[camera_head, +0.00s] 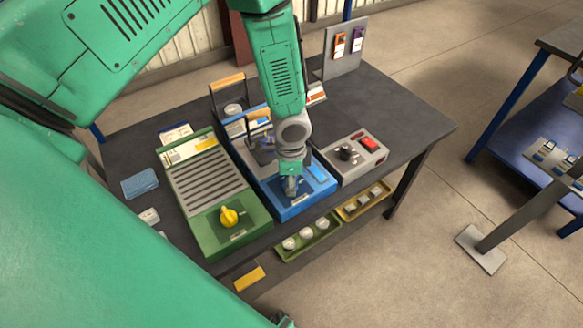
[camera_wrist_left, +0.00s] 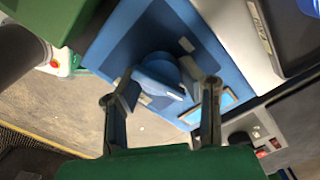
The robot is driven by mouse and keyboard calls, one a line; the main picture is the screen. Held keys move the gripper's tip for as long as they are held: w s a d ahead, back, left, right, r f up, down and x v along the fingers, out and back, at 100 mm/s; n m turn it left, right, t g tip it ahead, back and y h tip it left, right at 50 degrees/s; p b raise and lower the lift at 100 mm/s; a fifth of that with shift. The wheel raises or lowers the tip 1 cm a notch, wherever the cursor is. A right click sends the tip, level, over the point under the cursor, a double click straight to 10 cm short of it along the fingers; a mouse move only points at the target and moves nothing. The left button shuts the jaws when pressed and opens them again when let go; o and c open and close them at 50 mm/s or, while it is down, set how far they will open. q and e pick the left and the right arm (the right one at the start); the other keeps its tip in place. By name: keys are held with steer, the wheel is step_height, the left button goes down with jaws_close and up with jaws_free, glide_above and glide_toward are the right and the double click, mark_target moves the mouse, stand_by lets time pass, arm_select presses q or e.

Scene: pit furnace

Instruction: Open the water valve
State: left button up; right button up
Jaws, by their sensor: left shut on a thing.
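The water valve looks to be the round blue knob (camera_wrist_left: 158,72) with a raised grip on the blue unit (camera_head: 318,193). In the left wrist view the knob sits between the two fingers of my left gripper (camera_wrist_left: 160,84). In the head view my left gripper (camera_head: 291,186) reaches down onto the front of the blue unit and hides most of the knob. The fingers are closed around the knob, one on each side. The blue unit's face (camera_wrist_left: 128,42) shows around the knob in the wrist view. My right gripper is in neither view.
A green unit (camera_head: 246,234) with a yellow knob (camera_head: 228,217) stands left of the blue one. A grey unit (camera_head: 340,167) with a black knob (camera_head: 347,153) and a red switch (camera_head: 369,144) stands right. The dark table's (camera_head: 405,115) back right is clear.

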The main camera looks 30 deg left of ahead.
arm_select(q)
steer(key=shift+w+m+p, duration=0.1)
steer(key=shift+m+p, duration=0.35)
steer(key=shift+m, duration=0.65)
steer(key=o, duration=1.1)
steer(key=shift+o, duration=0.2)
steer(key=shift+a, duration=0.1)
steer(key=shift+r, duration=0.15)
step_height(320, 180, up, 12)
steer(key=shift+f, duration=0.25)
